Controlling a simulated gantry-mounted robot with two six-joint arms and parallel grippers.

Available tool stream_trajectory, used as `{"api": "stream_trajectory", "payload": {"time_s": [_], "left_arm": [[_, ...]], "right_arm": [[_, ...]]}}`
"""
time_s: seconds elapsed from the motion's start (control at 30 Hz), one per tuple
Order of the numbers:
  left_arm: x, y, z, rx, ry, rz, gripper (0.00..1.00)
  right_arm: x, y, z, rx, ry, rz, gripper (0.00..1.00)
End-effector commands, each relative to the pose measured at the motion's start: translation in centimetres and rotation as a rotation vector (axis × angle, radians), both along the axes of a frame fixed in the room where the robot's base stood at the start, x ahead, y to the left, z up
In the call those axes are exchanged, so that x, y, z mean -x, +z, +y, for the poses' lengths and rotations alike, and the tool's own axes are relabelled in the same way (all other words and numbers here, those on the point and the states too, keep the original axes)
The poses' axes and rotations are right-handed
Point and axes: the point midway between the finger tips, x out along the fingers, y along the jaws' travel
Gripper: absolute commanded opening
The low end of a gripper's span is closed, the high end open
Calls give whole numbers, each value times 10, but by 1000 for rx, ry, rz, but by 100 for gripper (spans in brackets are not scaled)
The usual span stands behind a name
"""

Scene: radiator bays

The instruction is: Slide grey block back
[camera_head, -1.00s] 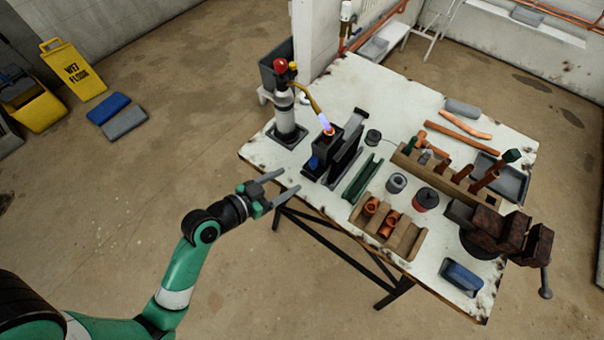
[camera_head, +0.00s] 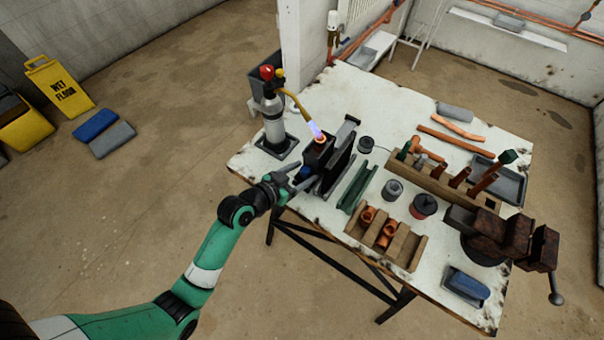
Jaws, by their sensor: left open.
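A dark grey block (camera_head: 318,151) stands upright near the table's left edge, with a copper ring (camera_head: 320,139) on its top in the torch flame. A blue part (camera_head: 305,172) shows low on its near-left side. A tall dark grey plate (camera_head: 343,138) leans close behind it on the right. My left gripper (camera_head: 302,178) is open at the table edge, its fingertips at the block's near-left side around the blue part. I cannot tell whether they touch it. My right gripper is not in view.
The gas torch (camera_head: 272,118) stands left of the block with its flame lit. A green channel (camera_head: 357,187), dark spools (camera_head: 392,189), a wooden tray (camera_head: 408,250) and a rusty vise (camera_head: 490,235) lie to the right. The table's back-left area is clear.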

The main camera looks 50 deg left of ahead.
Motion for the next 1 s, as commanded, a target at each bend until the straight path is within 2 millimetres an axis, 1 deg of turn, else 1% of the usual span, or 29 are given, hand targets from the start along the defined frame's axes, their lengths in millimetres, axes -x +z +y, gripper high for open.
{"api": "stream_trajectory", "payload": {"time_s": [0.17,0.27,0.3,0.37,0.4,0.53,0.57,1.0], "left_arm": [[0,1,0,0,0,0,66],[0,0,0,0,0,0,50],[0,0,0,0,0,0,43],[0,0,0,-1,0,0,32],[0,0,0,-1,0,0,25],[0,0,0,-1,0,0,2],[0,0,0,-1,0,0,0],[0,0,0,-1,0,0,0]], "right_arm": [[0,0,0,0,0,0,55],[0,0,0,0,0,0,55],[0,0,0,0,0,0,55],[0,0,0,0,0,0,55],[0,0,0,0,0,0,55],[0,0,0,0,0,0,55],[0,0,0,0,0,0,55],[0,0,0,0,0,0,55]]}}
